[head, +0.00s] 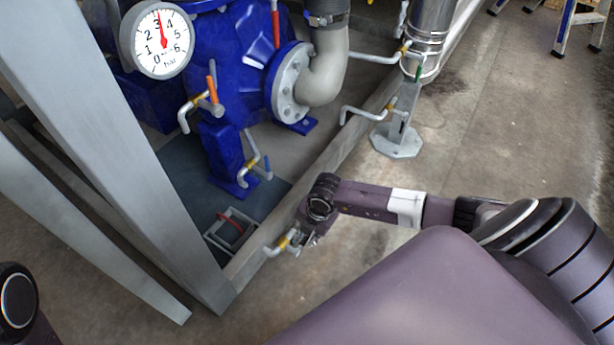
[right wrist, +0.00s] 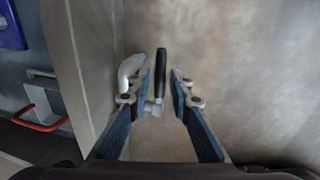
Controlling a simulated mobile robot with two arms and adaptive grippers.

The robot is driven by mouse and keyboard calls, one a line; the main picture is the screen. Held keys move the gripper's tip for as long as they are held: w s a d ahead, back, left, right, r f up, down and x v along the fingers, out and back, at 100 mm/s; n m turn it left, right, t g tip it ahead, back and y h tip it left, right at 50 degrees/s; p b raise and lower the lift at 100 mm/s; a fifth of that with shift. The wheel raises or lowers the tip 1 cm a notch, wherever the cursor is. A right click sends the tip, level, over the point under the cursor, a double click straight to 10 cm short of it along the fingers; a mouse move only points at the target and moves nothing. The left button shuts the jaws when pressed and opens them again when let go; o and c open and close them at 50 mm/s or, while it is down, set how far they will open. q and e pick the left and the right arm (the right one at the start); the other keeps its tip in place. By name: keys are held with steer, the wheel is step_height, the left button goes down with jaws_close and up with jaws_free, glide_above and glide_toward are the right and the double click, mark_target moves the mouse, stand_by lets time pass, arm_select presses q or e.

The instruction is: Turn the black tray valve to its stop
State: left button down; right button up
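The tray valve shows in the head view as a pale bent spout with a brass-coloured body (head: 285,240), at the outer side of the metal frame's edge. My gripper hides its handle there. In the right wrist view its black handle (right wrist: 160,72) points away from the camera, with the pale spout (right wrist: 130,68) to its left. My right gripper (head: 308,236) is at the valve, and its open fingers (right wrist: 161,78) stand on both sides of the black handle. A gap shows on each side of the handle. My left gripper is not in view.
The metal frame edge (right wrist: 78,75) runs close left of the right gripper. Inside it are a red handle (head: 231,222), a blue pump (head: 225,50) and other valves with orange (head: 212,88) and blue handles. A pressure gauge (head: 161,42) is at upper left. Bare floor lies right.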

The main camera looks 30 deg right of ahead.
jaws_close()
stand_by(0.3)
steer(key=shift+d+f+g+y, duration=0.15)
steer(key=shift+f+g+y, duration=0.2)
steer(key=shift+y, duration=0.35)
jaws_free()
